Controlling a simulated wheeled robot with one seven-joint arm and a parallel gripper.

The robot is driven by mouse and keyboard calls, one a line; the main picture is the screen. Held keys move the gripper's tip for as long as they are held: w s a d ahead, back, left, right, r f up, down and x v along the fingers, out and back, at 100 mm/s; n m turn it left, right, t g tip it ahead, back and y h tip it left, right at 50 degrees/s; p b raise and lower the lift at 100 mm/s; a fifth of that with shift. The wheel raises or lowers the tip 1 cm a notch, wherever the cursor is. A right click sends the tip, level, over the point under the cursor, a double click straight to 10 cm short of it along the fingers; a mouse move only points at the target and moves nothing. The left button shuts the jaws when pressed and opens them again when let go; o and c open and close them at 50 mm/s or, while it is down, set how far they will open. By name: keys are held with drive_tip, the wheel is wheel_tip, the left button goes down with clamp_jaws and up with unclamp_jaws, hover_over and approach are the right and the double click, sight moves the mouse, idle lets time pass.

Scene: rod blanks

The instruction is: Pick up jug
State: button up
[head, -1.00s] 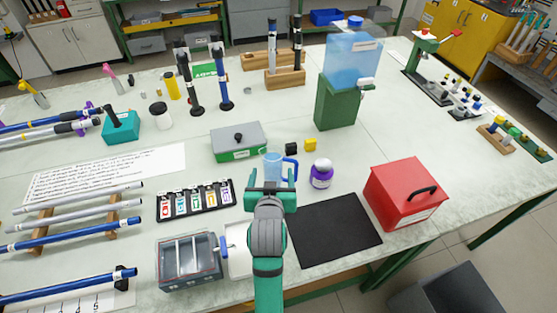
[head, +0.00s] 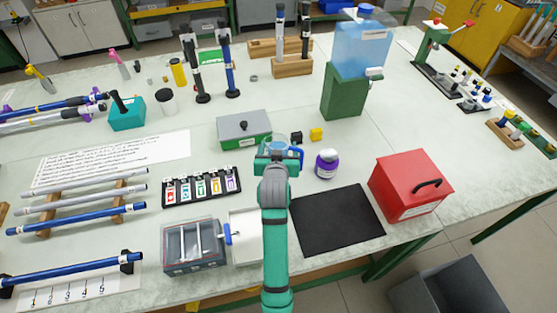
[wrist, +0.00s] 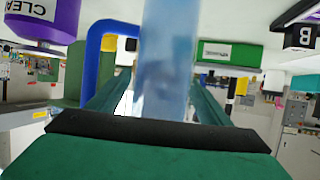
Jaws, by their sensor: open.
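The jug is a translucent light-blue vessel with a blue handle. In the head view the jug (head: 272,147) stands on the bench just beyond my gripper (head: 277,160), which hides its lower part. The wrist view appears upside down. There the jug (wrist: 166,60) fills the middle between the two green fingers of my gripper (wrist: 155,105), with its handle to the left. My gripper is open around the jug; whether a finger touches it I cannot tell.
A purple-labelled jar (head: 327,164) stands right of the jug. A green-grey box (head: 243,132) is behind left. Black (head: 296,137) and yellow (head: 316,133) blocks sit behind. A colour-card rack (head: 202,186), black mat (head: 338,220) and red box (head: 409,186) are nearby.

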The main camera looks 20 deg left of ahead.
drive_tip(key=c, duration=1.6)
